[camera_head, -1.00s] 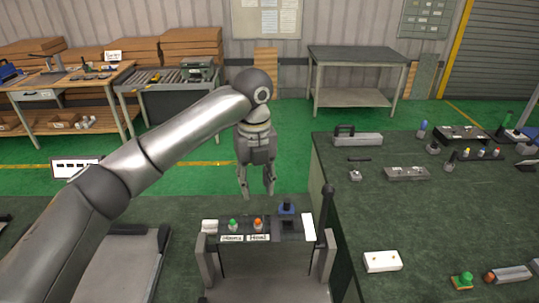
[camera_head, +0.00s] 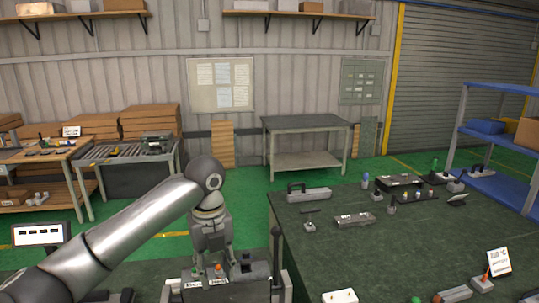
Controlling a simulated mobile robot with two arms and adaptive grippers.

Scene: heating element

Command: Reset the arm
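My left arm (camera_head: 135,222) comes in from the lower left, bends at a dark round joint, and drops down to my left gripper (camera_head: 213,256). The gripper points downward with its two fingers apart and nothing seen between them. It hangs over or just behind the dark control box (camera_head: 232,291), which has a green button (camera_head: 195,275) and an orange button (camera_head: 218,269) with white labels. I cannot tell how far the fingertips are from the box. The lower part of the box is cut off by the picture's bottom edge. My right gripper is not in view.
A dark green table (camera_head: 400,250) on the right holds a grey toolbox (camera_head: 309,194), a grey block (camera_head: 355,220) and several small parts. A grey bench (camera_head: 305,127) stands at the back wall. A blue shelf (camera_head: 497,136) stands at the right. Green floor lies open behind my gripper.

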